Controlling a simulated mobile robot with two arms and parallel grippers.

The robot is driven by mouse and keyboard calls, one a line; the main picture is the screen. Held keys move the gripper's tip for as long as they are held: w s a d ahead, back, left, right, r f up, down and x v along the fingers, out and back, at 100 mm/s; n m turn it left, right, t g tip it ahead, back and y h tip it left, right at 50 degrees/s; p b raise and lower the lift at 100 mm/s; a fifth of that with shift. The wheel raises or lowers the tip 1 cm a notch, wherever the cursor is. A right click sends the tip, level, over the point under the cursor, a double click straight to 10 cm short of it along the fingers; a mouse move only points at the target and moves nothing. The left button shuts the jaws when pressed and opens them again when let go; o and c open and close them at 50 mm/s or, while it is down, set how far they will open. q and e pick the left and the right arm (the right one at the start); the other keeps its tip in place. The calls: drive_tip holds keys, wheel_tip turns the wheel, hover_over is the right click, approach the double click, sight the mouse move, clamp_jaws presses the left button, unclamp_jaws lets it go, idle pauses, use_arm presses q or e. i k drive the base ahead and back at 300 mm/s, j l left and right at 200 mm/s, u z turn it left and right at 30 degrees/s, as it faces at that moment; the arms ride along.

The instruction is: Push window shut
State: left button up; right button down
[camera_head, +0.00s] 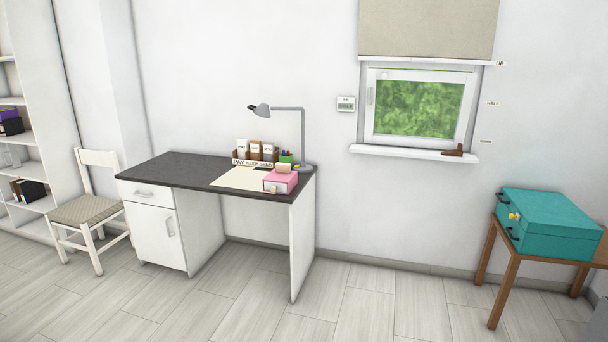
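The window (468,105) is in the wall at the upper right of the head view. It has a white sash, a handle (370,96) on its left side and green foliage behind the glass. The sash looks slightly out of line with its grey surround, but I cannot tell how far it stands open. A beige blind (428,28) hangs above and ends near the top of the window. A brown object (454,151) lies at the right end of the white sill (400,152). Neither of my grippers is in view.
A dark-topped desk (190,168) with a grey lamp (290,109) and a pink box (280,182) stands left of the window. A teal case (548,224) sits on a wooden table (497,258) at right. The floor between them is clear.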

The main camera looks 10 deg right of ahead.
sight(450, 28)
drive_tip(key=i, duration=2.5)
drive_tip(key=i+z, duration=0.15)
drive_tip(key=i, duration=0.3)
drive_tip(key=i+j+z, duration=0.1)
drive_tip(key=i, duration=0.35)
drive_tip(key=i+j+z, duration=0.15)
drive_tip(key=i, duration=0.3)
drive_tip(key=i+j+z, duration=0.15)
drive_tip(key=i, duration=0.3)
